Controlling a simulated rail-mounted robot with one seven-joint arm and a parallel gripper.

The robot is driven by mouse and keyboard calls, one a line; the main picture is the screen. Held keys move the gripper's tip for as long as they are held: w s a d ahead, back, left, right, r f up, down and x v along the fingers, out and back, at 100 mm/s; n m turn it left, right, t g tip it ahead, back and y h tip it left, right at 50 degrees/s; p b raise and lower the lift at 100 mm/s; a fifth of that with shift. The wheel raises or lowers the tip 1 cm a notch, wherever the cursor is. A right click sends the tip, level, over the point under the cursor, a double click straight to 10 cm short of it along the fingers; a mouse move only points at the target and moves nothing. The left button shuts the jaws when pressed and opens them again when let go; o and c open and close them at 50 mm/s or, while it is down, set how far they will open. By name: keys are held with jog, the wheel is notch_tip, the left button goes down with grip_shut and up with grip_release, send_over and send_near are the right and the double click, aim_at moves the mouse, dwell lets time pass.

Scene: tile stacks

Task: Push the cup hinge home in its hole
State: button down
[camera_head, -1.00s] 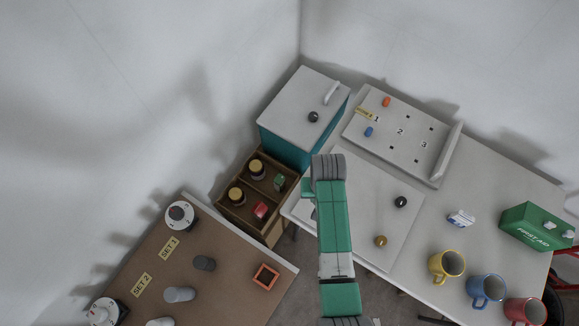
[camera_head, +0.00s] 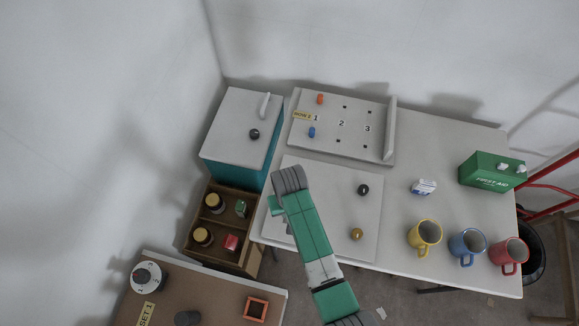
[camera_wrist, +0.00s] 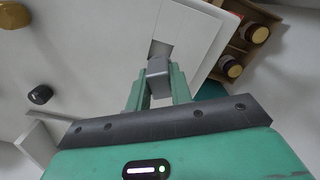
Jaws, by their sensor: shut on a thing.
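My gripper (camera_wrist: 158,88) is shut on a small grey block-like piece, which I take to be the cup hinge (camera_wrist: 158,66). In the wrist view its far end is at a grey rectangular patch (camera_wrist: 161,48) near the edge of a white panel (camera_wrist: 190,55). I cannot tell whether that patch is the hole or a plate, or how deep the hinge sits. In the head view the white panel (camera_head: 335,180) lies on the table, and my green arm covers its left part. The gripper's fingertips and the hinge are mostly hidden there.
A black knob (camera_head: 363,190) and a brass knob (camera_head: 356,234) stand on the panel. A teal cabinet (camera_head: 240,120) and a wooden box of jars (camera_head: 220,228) are to the left. A numbered board (camera_head: 340,125) lies behind; mugs (camera_head: 424,238) stand to the right.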

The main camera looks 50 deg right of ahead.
jog(key=shift+f+b, duration=1.5)
jog(key=shift+f, duration=0.1)
jog(key=shift+r, duration=0.2)
jog(key=shift+f, duration=0.3)
jog(key=shift+p, duration=0.6)
jog(key=shift+f+b, duration=0.75)
jog(key=shift+f, duration=0.25)
jog(key=c, duration=1.2)
grip_release()
jog(key=shift+o, duration=0.2)
